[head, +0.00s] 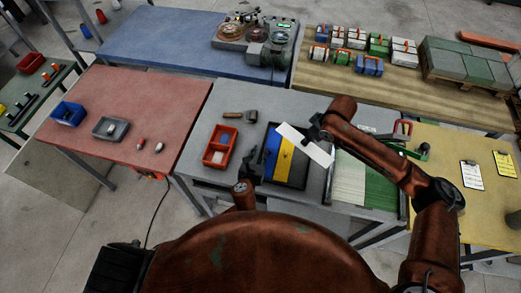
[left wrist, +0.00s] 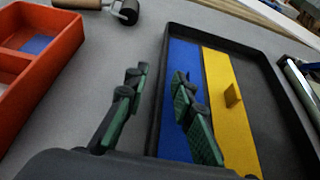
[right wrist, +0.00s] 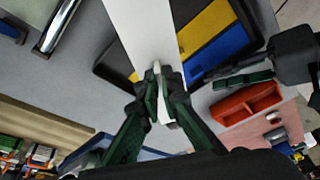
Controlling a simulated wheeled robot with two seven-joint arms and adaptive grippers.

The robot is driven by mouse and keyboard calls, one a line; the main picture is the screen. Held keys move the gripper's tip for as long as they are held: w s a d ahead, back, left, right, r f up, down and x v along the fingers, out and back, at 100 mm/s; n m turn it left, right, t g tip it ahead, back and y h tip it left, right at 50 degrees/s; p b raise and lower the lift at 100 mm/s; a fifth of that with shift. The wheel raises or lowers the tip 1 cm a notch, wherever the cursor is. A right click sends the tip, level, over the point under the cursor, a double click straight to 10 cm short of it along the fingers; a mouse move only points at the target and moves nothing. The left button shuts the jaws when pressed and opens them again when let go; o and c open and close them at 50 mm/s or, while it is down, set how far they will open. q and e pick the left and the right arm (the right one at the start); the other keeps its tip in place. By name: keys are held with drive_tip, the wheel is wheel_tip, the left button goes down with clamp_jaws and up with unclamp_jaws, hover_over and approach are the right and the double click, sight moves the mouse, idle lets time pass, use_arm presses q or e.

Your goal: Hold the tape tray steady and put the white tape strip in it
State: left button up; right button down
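The tape tray (head: 300,184) is a black, shallow tray on the grey table. A blue strip (left wrist: 183,70) and a yellow strip (left wrist: 228,90) with a small upright tab lie in it side by side; the compartment beside the yellow one looks bare. My left gripper (left wrist: 158,108) is open at the tray's wall, one finger outside and one over the blue strip; contact is unclear. My right gripper (right wrist: 160,95) is shut on the tab of the white tape strip (right wrist: 140,30). The strip hangs tilted above the tray and hides part of it in the head view (head: 318,153).
An orange-red divided bin (head: 208,158) stands left of the tray, with a roller tool (head: 240,116) behind it. Green and white sheets (head: 350,180) and a metal bar lie right of the tray. Red, blue and yellow tables surround the grey one.

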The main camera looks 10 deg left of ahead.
use_arm(q)
drive_tip(key=shift+x, duration=0.9)
drive_tip(key=shift+c, duration=0.7)
clamp_jaws()
